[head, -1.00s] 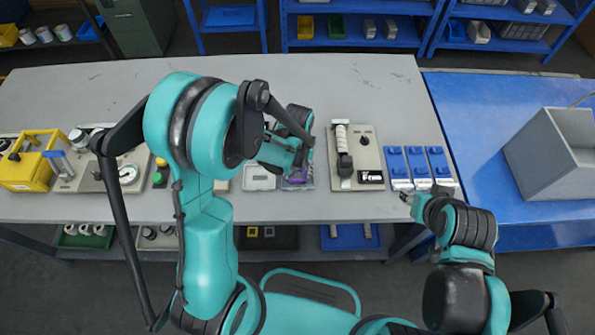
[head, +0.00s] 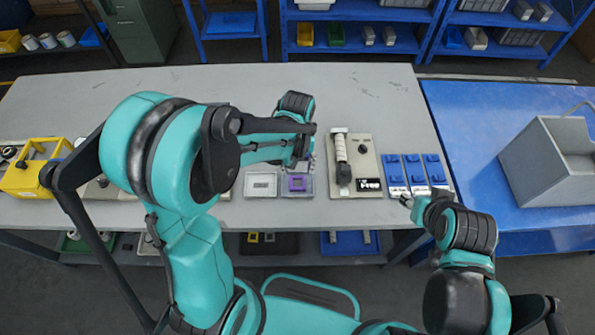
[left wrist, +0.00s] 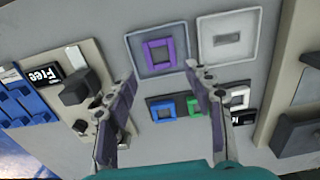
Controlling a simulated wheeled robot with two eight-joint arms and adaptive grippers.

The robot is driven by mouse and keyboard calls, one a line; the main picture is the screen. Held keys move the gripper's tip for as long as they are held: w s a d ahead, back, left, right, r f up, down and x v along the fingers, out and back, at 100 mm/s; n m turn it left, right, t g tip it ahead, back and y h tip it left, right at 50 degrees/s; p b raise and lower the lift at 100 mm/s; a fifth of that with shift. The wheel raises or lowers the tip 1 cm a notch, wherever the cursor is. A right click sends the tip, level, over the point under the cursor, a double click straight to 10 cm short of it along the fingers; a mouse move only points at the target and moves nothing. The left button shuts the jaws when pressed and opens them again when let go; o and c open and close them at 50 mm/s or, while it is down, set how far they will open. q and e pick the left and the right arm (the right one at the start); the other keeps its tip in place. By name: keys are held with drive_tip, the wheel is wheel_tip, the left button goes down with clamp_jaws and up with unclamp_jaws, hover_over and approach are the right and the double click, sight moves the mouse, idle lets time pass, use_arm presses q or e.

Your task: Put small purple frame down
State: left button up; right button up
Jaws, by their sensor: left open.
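The small purple frame (head: 298,184) lies flat in a shallow grey tray (head: 284,194) on the table. In the left wrist view the purple frame (left wrist: 159,54) sits inside the tray's rim (left wrist: 146,74), clear of both fingers. My left gripper (left wrist: 162,72) is open and empty, with its fingers spread over the table beside the tray. In the head view my left gripper (head: 303,162) is just behind the tray, its fingertips mostly hidden. My right gripper (head: 406,200) is at the table's front right, too small to tell its jaw state.
Blue (left wrist: 163,112), green (left wrist: 193,106) and white (left wrist: 238,97) frames lie on dark pads near my left fingers. A roller device (head: 355,165) and blue blocks (head: 414,168) stand to the right.

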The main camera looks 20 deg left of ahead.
use_arm(q)
drive_tip(key=s+a+r+m+t, duration=0.1)
drive_tip(key=s+a+r+t, duration=0.1)
drive_tip(key=s+r, duration=0.3)
drive_tip(key=s+a+r+m+t, duration=0.2)
drive_tip(key=s+r+t, duration=0.3)
drive_tip(key=r, duration=0.5)
drive_tip(key=shift+s+a+p, duration=0.15)
drive_tip(key=shift+a+p, duration=0.2)
drive_tip(key=shift+p, duration=0.05)
wheel_tip(320, 180, down, 3)
drive_tip(key=b, duration=0.2)
drive_tip(key=shift+r+b, duration=0.1)
drive_tip(key=shift+b, duration=0.3)
